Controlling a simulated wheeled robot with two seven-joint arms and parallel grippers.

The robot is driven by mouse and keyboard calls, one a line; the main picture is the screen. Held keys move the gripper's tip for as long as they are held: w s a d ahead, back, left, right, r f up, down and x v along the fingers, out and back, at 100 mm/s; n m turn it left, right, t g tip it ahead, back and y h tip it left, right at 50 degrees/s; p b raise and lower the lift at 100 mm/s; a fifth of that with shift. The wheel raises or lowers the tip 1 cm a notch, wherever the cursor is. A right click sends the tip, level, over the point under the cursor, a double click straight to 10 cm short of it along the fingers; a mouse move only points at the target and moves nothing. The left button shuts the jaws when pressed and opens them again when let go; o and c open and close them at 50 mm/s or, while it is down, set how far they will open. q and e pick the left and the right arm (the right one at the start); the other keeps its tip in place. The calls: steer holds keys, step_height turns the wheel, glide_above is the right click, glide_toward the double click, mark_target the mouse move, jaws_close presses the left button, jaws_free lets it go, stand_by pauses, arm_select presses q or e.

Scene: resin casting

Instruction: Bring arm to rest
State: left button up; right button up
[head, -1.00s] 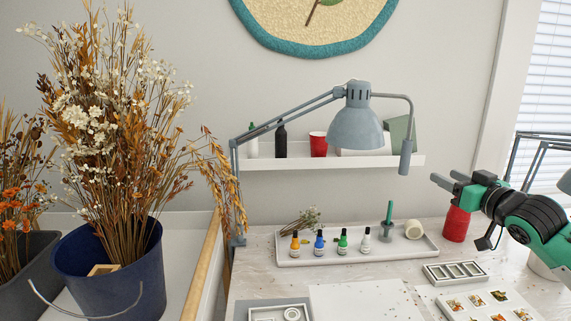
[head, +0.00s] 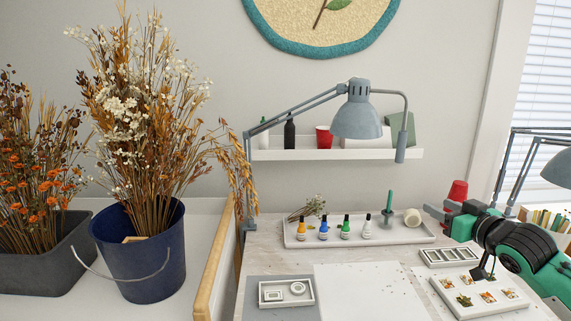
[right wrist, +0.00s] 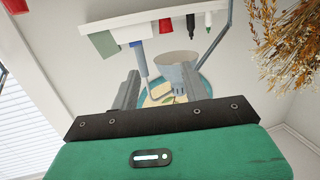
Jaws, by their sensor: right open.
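My right arm comes in from the right in the head view. Its green and black gripper (head: 437,212) is over the right side of the worktable, beside the red cups (head: 458,191). The right wrist view shows its two grey fingers (right wrist: 157,92) spread apart with nothing between them. Behind the fingers in that view are the wall shelf (right wrist: 160,22), the lamp and the round wall hanging. My left gripper is not in view.
A long tray (head: 300,239) holds several dropper bottles. A desk lamp (head: 357,118) reaches over it. A blue bucket (head: 140,260) of dried flowers stands left.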

steer(key=s+a+f+g, duration=0.2)
steer(key=s+a+f, duration=0.25)
steer(key=f, duration=0.35)
steer(key=s+a+f+g+h, duration=0.1)
steer(key=s+a+f, duration=0.3)
steer(key=f, duration=0.5)
steer(key=s+a+f+g, duration=0.2)
steer(key=s+f, duration=0.3)
steer(key=f, duration=0.3)
steer(key=s+a+f+g+h, duration=0.1)
steer(key=s+f+g, duration=0.25)
steer(key=s, duration=0.55)
steer(key=s+a+f+m+g+h, duration=0.15)
steer(key=s+f, duration=0.35)
steer(key=s, duration=0.5)
steer(key=s+f+g+h, duration=0.1)
steer(key=s+f+g, duration=0.3)
steer(key=s, duration=0.5)
step_height(320, 180, down, 32)
steer(key=s+d+f+g, duration=0.1)
steer(key=s+d+f, duration=0.2)
steer(key=s+f, duration=1.6)
steer(key=shift+d+f+n, duration=0.15)
steer(key=shift+f+n, duration=0.1)
steer(key=shift+n, duration=0.1)
